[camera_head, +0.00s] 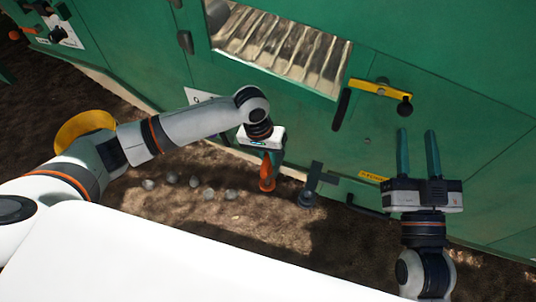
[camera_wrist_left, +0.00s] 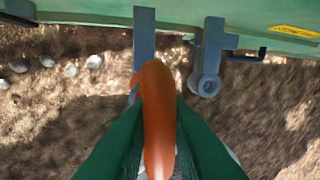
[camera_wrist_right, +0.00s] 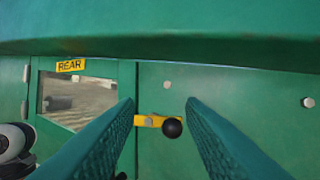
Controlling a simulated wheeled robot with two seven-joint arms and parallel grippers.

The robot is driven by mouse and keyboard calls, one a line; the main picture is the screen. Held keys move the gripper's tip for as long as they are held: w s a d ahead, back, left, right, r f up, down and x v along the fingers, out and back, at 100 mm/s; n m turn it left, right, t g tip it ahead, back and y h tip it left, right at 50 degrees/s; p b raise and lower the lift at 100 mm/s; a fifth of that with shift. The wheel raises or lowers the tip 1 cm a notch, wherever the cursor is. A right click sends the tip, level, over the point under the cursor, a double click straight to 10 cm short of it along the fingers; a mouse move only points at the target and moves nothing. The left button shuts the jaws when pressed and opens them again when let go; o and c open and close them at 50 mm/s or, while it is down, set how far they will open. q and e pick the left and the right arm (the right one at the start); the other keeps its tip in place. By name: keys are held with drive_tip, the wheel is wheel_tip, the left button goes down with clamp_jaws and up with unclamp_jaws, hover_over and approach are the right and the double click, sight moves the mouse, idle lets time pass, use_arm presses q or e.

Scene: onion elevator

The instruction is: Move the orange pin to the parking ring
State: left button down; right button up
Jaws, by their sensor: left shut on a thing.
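My left gripper (camera_head: 267,158) is shut on the orange pin (camera_head: 267,181), which hangs below it in the head view. In the left wrist view the pin (camera_wrist_left: 158,115) stands between the two green fingers. A grey bracket (camera_wrist_left: 144,35) is right behind the pin; I cannot tell whether the pin sits in a ring there. To its right, a second grey bracket ends in a round ring (camera_wrist_left: 206,85), apart from the pin. It also shows in the head view (camera_head: 307,198). My right gripper (camera_head: 417,133) is open and empty in front of the green panel.
A green machine wall (camera_head: 480,130) fills the back. A yellow lever (camera_head: 375,88) with a black knob (camera_wrist_right: 172,128) is on it, beyond my right fingers. Several stones (camera_head: 209,194) lie on the brown soil. A yellow label (camera_head: 373,177) is near the brackets.

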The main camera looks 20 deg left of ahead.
use_arm(q)
drive_tip(key=shift+f, duration=0.15)
drive_tip(key=shift+f+b, duration=0.35)
drive_tip(key=shift+b, duration=0.45)
drive_tip(key=shift+f, duration=1.4)
drive_tip(key=shift+f+b, duration=0.3)
drive_tip(key=shift+f, duration=0.5)
use_arm(e)
drive_tip(key=s+r+t+y, duration=0.2)
drive_tip(key=s+r+t, duration=0.2)
drive_tip(key=r+t, duration=0.2)
drive_tip(key=shift+s+r, duration=0.4)
use_arm(q)
drive_tip(key=shift+f, duration=0.1)
drive_tip(key=c, duration=1.3)
unclamp_jaws()
